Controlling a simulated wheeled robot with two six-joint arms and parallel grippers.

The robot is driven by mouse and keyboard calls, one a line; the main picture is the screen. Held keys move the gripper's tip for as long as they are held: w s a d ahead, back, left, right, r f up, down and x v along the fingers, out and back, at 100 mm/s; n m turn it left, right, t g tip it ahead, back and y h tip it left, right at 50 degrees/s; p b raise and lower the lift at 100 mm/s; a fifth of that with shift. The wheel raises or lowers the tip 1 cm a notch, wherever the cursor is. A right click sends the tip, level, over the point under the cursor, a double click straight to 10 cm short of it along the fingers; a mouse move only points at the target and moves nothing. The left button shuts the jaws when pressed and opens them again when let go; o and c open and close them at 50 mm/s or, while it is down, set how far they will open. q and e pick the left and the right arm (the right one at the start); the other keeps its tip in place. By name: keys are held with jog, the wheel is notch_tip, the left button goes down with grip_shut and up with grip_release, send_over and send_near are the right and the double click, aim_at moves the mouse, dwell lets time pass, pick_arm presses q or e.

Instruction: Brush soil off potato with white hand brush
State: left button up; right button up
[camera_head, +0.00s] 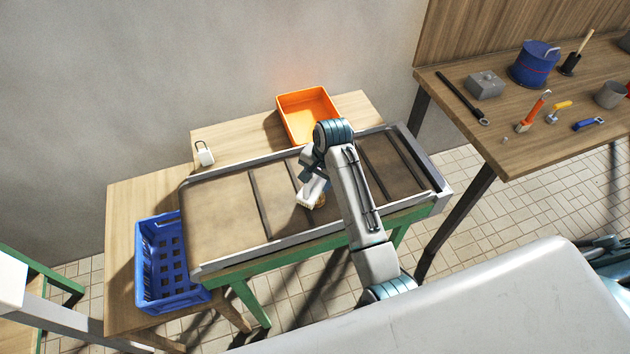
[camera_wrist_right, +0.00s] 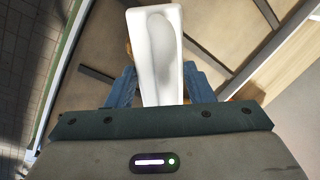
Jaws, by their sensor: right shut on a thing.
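My right gripper (camera_head: 309,172) is shut on the white hand brush (camera_head: 311,194) above the belt of the long conveyor (camera_head: 217,206). In the right wrist view the brush (camera_wrist_right: 156,50) is gripped between the blue fingers and points away from the camera. A brown potato (camera_head: 321,201) shows in part beside the brush head on the belt. Most of it is hidden by the brush and my arm. I cannot tell whether the bristles touch it. Soil on it is too small to make out. My left gripper is not in view.
An orange tray (camera_head: 308,92) stands behind the conveyor, with a small white object (camera_head: 204,153) to its left. A blue crate (camera_head: 147,269) stands at the conveyor's left end. A workbench (camera_head: 509,151) with tools is at the right. Dark slats cross the belt.

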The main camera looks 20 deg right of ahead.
jog(key=shift+w+d, duration=0.5)
jog(key=shift+d, duration=0.05)
jog(key=shift+s+a+r, duration=0.15)
jog(key=shift+s+a, duration=0.55)
jog(key=shift+a, duration=0.15)
jog(key=shift+r, duration=3.5)
jog(key=shift+g, duration=0.3)
jog(key=shift+f, duration=3.1)
jog(key=shift+f, duration=0.55)
